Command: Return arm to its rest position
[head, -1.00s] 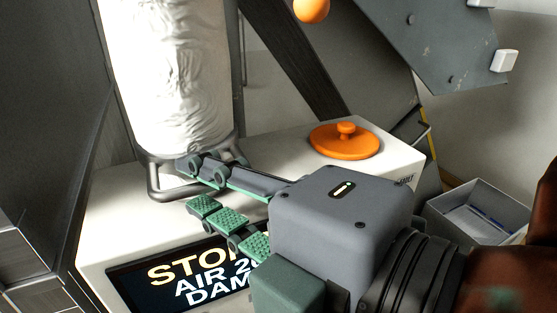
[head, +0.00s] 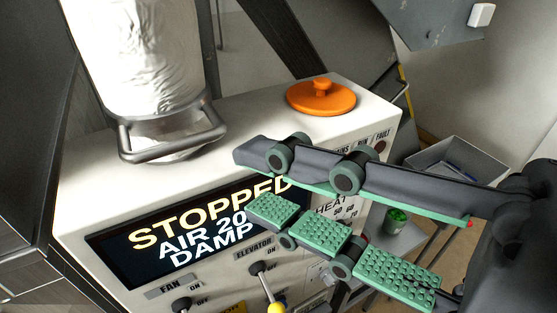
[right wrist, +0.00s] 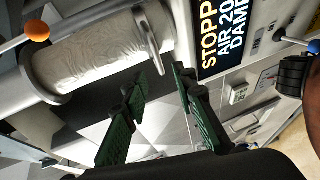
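My right gripper (head: 252,180) reaches in from the right in the head view, in front of the white control box (head: 240,120). Its two green-padded fingers are apart and nothing is between them. They partly cover the lit display (head: 120,262) reading STOPPED, AIR 20, DAMP. In the right wrist view the gripper (right wrist: 160,75) also shows open and empty, with the display (right wrist: 222,45) beyond the fingers. I cannot tell whether the fingers touch the box. My left gripper is not in view.
A white sleeve (head: 145,50) with a metal handle (head: 175,150) stands at the left of the box. An orange lid (head: 320,97) lies on top. A yellow-tipped elevator lever (head: 268,285) and fan switch (head: 181,304) are low in front. A grey bin (head: 460,160) stands right.

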